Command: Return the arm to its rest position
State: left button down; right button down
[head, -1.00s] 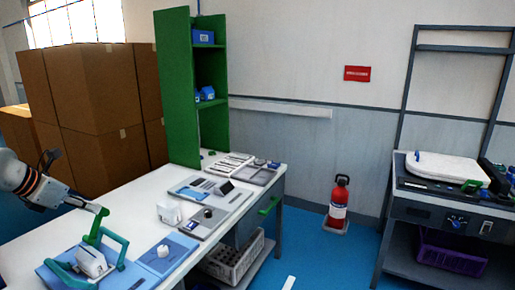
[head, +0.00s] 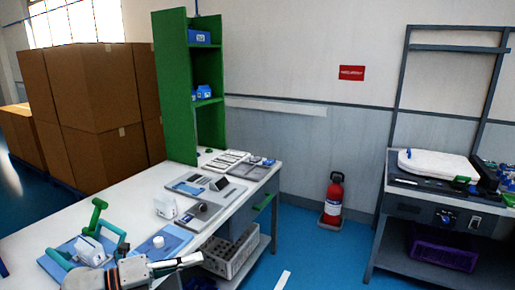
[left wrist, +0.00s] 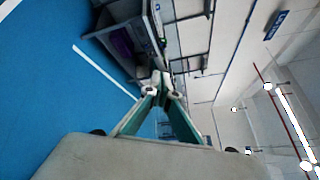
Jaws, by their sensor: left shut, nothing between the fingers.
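My left gripper (head: 188,262) is in the low front of the head view, beside the front edge of the white workbench (head: 45,235). Its fingers point right and hold nothing. In the left wrist view its green fingers (left wrist: 160,82) meet at the tips, with floor and a distant bench beyond. A green-handled fixture (head: 98,232) with a white part (head: 91,250) stands on a blue mat left of the gripper, apart from it. My right gripper is not in view.
A green shelf (head: 175,90) stands at the bench's far end. A grey crate (head: 228,255) sits under the bench. A red fire extinguisher (head: 333,200) stands by the wall. Another bench (head: 440,197) is at right. Blue floor between the benches is mostly clear.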

pick_arm(q)
jog(key=s+a+f+n+t+y, duration=0.1)
jog(key=s+f+n+y, duration=0.5)
jog(key=s+f+n, duration=0.6)
jog(key=s+a+f+n+t+y, duration=0.1)
jog(key=s+a+f+n+y, duration=0.1)
jog(key=s+f+n+y, duration=0.4)
jog(key=s+f+n, duration=0.5)
jog(key=f+n, duration=0.6)
jog(key=n, duration=0.1)
jog(key=shift+s+a+f+n, duration=0.25)
jog(key=shift+s+n, duration=0.15)
